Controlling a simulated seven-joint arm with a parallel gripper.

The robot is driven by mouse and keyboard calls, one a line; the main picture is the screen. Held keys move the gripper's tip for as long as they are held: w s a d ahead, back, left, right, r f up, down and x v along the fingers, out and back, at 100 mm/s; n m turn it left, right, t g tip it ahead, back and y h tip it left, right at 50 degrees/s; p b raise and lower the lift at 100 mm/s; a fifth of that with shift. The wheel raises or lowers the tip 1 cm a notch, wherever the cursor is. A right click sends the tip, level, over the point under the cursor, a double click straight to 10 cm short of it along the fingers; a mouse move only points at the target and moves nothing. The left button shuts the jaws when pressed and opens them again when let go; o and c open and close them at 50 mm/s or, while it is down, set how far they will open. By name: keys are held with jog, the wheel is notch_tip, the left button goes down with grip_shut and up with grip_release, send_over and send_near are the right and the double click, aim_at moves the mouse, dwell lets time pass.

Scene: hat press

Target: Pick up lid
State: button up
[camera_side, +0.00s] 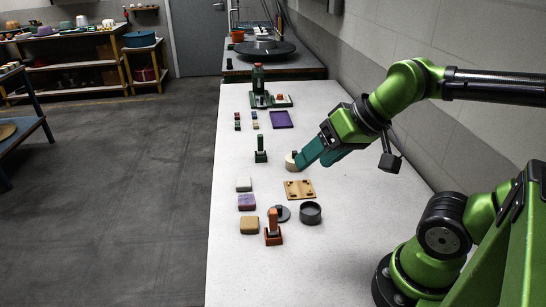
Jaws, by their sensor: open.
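A flat dark round lid (283,214) with a small knob lies on the white table, partly behind an orange-handled stamp (273,228). A dark grey round pot (311,213) stands just right of it. My gripper (312,157) has teal fingers and is open, low over the table, farther back than the lid. Its fingertips are right beside a pale wooden round piece (291,162). I cannot tell whether they touch it. The far finger is partly hidden by the near one.
The white table (240,285) also holds a wooden board with holes (299,190), several soft-coloured blocks (247,202), a green stamp (260,151), a purple pad (281,119) and a green press (259,85). The front of the table is clear. A wall runs along the right.

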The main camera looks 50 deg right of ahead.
jog(key=shift+c, duration=1)
jog(key=m+g+h, duration=0.2)
jog(key=m+g, duration=0.3)
jog(key=g, duration=0.2)
send_over(279, 206)
notch_tip(279, 206, down, 6)
jog(key=f, duration=1.1)
jog(key=shift+s+a+f, duration=0.1)
jog(key=shift+s+f, duration=0.1)
jog(key=shift+f, duration=0.15)
jog(key=shift+w+f, duration=0.15)
jog(key=shift+f, duration=2.6)
